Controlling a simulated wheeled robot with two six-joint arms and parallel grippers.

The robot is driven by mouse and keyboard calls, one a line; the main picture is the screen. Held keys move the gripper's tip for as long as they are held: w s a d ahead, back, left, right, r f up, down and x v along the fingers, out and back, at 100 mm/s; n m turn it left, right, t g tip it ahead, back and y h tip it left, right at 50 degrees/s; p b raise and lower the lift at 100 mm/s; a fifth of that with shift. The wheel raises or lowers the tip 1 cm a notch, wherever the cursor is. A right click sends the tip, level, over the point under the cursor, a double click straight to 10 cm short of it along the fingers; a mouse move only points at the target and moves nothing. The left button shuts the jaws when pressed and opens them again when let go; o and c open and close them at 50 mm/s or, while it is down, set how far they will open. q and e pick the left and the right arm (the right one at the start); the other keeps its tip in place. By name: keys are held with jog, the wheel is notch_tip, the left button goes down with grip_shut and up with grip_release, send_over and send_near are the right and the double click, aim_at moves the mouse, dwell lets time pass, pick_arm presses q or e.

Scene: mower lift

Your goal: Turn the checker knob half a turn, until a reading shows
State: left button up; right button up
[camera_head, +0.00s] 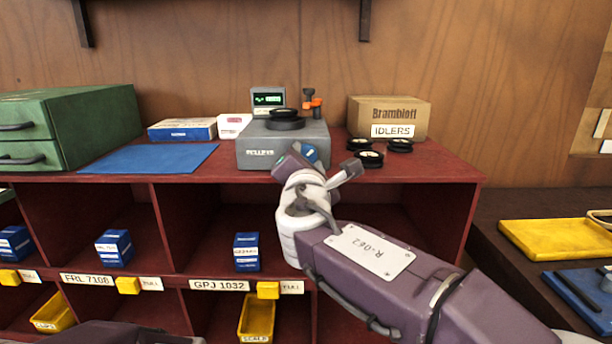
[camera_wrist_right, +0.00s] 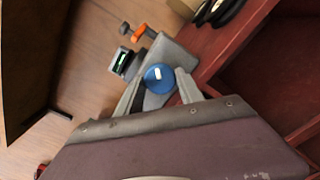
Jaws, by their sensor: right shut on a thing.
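The checker (camera_head: 262,150) is a grey box marked PULLEYS on top of the red shelf unit, with a black pulley (camera_head: 285,118) on it. Its small display (camera_head: 268,98) is lit with green marks too small to read; the display also shows in the right wrist view (camera_wrist_right: 122,62). The blue knob (camera_head: 309,152) is on the checker's front right. In the right wrist view the knob (camera_wrist_right: 158,78) has a white mark and sits between the fingers. My right gripper (camera_wrist_right: 160,90) is shut on the knob. My left gripper is out of view.
Black idlers (camera_head: 370,159) and a Brambloft box (camera_head: 388,116) stand right of the checker. An orange-handled clamp (camera_head: 312,103) is behind it. A blue mat (camera_head: 150,159) and green drawers (camera_head: 70,128) are to the left. Cubbies with small blue boxes (camera_head: 246,252) lie below.

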jog(key=shift+f+m+b, duration=0.1)
jog(key=shift+m+b, duration=6.65)
jog(key=shift+m, duration=7.25)
jog(key=o, duration=1.4)
